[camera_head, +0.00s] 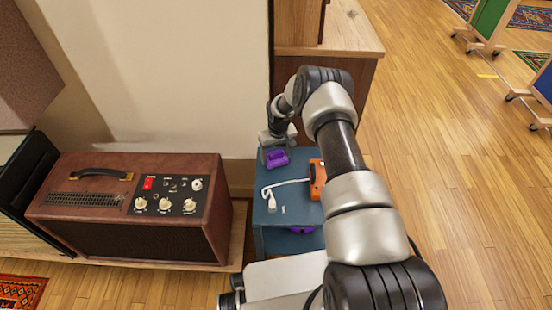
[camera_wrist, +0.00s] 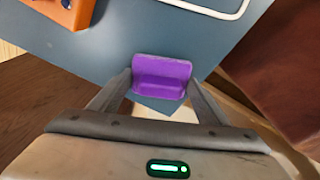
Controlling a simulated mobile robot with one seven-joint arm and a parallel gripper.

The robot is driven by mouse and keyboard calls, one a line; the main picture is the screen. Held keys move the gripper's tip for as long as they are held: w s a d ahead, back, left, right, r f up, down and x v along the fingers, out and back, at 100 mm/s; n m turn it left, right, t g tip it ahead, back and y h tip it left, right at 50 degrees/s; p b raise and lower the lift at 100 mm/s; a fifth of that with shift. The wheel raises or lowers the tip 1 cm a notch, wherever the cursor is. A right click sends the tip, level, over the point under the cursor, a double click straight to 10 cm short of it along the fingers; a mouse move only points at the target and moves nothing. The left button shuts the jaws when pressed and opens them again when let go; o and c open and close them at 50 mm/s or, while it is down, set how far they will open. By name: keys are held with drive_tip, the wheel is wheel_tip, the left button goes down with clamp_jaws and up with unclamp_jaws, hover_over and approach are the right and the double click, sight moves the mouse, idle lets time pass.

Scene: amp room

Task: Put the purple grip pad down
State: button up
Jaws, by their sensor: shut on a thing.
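The purple grip pad (camera_head: 277,158) is at my gripper (camera_head: 275,153), over the far end of a blue-grey surface (camera_head: 268,230). In the wrist view, the purple grip pad (camera_wrist: 161,77) sits between the two fingertips of my gripper (camera_wrist: 160,84), which are shut on it. The blue-grey surface (camera_wrist: 150,30) shows beyond the pad. I cannot tell whether the pad touches that surface.
An orange device (camera_head: 316,180) and a white cable (camera_head: 285,185) lie on the surface. Another purple piece (camera_head: 301,230) shows near its front edge. A brown amplifier (camera_head: 130,205) stands to the left. A wooden cabinet (camera_head: 345,35) is behind. Open wood floor (camera_head: 450,180) lies right.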

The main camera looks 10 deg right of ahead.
drive_tip(key=shift+f, duration=0.45)
drive_tip(key=shift+f, duration=0.2)
drive_tip(key=o, duration=1.1)
drive_tip(key=shift+r, duration=0.1)
